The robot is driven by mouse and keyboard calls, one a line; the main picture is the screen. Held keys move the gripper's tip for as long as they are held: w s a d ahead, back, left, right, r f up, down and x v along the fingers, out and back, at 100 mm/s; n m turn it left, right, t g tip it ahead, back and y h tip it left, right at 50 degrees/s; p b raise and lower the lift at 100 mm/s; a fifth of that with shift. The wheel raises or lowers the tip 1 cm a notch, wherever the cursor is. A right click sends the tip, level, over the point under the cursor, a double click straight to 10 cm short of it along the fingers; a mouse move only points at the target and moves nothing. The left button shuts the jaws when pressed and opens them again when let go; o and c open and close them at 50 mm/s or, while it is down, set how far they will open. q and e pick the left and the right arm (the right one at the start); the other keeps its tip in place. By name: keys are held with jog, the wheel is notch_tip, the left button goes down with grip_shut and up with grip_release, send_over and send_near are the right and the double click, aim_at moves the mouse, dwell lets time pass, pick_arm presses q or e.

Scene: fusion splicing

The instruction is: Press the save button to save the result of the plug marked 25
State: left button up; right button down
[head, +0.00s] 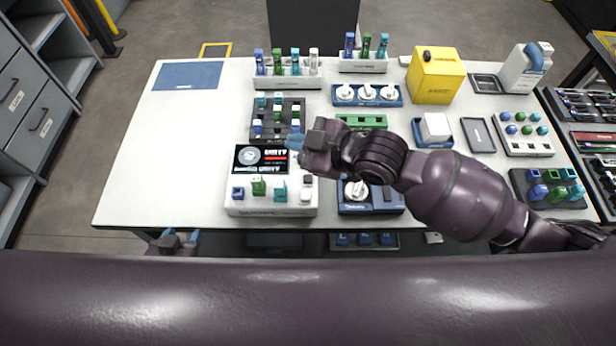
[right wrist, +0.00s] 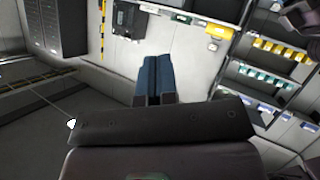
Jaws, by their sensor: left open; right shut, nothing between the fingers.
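A white device (head: 270,208) with a lit black screen (head: 261,158) stands at the table's front edge. Its screen shows a pale round mark, white lettering and red text. Along its front sit a blue plug (head: 237,193), a green plug (head: 258,186), a teal plug (head: 280,191) and a white plug (head: 306,194). I cannot read the number 25 or make out a save button. My right gripper (head: 292,142) is shut and empty, its blue fingertips over the screen's upper right; the fingers also show closed in the right wrist view (right wrist: 157,75). My left gripper (head: 180,236) is open and empty below the table's front edge.
A dark block with plugs (head: 256,105) stands behind the screen. A blue device (head: 388,203) with a white dial is to the right, partly under my right arm. A yellow box (head: 436,78) and several trays fill the right side.

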jog(key=shift+w+d+f+n+g+h+b, duration=0.15)
jog(key=shift+d+n+g+h, duration=0.3)
jog(key=shift+n, duration=0.6)
jog(key=shift+s+d+f+n+g+h+b, duration=0.1)
jog(key=shift+d+f+n+g+h+b, duration=0.15)
jog(key=shift+n+g+h, duration=0.5)
jog(key=shift+w+d+f+n+g+h+b, duration=0.1)
jog(key=shift+d+n+g+h+b, duration=0.15)
jog(key=shift+n+g, duration=0.7)
jog(key=shift+f+n+t, duration=0.15)
jog(key=shift+n+t, duration=0.2)
